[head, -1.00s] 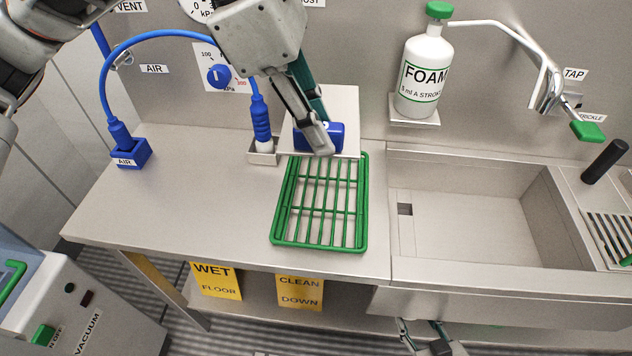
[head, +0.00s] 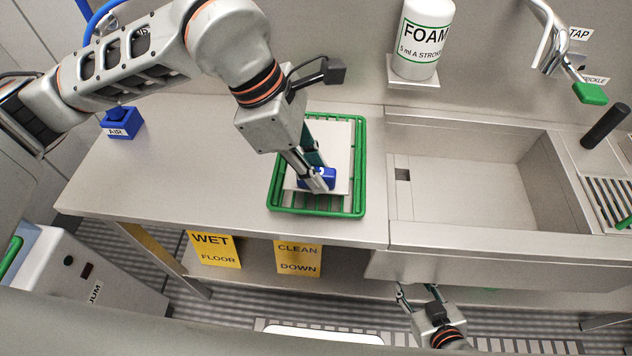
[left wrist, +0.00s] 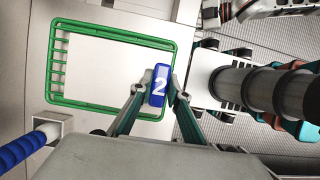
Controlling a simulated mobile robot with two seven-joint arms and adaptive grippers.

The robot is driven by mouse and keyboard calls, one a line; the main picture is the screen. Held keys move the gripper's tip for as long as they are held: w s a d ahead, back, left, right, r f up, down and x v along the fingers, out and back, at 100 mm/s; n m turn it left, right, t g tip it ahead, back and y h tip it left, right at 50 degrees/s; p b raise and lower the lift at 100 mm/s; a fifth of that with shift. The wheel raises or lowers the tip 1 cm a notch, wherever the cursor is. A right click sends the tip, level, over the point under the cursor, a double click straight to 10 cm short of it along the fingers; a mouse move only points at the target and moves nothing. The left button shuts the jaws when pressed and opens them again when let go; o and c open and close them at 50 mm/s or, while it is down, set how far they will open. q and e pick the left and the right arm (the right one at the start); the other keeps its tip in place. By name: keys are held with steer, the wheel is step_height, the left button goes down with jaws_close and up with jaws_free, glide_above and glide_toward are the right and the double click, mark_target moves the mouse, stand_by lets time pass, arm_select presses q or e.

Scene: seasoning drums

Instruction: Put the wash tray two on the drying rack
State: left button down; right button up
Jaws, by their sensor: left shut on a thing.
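Wash tray two (head: 338,145) is a flat pale plate with a blue grip block (head: 322,176). The block bears a white 2 in the left wrist view (left wrist: 160,85). My left gripper (head: 318,184) is shut on this block. The plate lies over the green drying rack (head: 363,165) and mostly inside its rim; the rack also shows in the left wrist view (left wrist: 82,102). I cannot tell whether the plate touches the rack's bars. My right gripper (head: 416,297) is low in front of the bench, empty, with its fingers apart.
The steel bench (head: 160,180) is clear left of the rack. The sink (head: 465,200) is to the right, with the FOAM bottle (head: 424,42) on a wall shelf behind. A blue AIR socket (head: 122,124) stands at the back left. A blue hose (left wrist: 20,148) shows in the left wrist view.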

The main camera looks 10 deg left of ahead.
arm_select(q)
steer(key=shift+f, duration=1.9)
steer(key=c, duration=1.9)
jaws_free()
steer(key=shift+f, duration=0.15)
steer(key=v, duration=1.2)
steer(key=shift+s, duration=0.15)
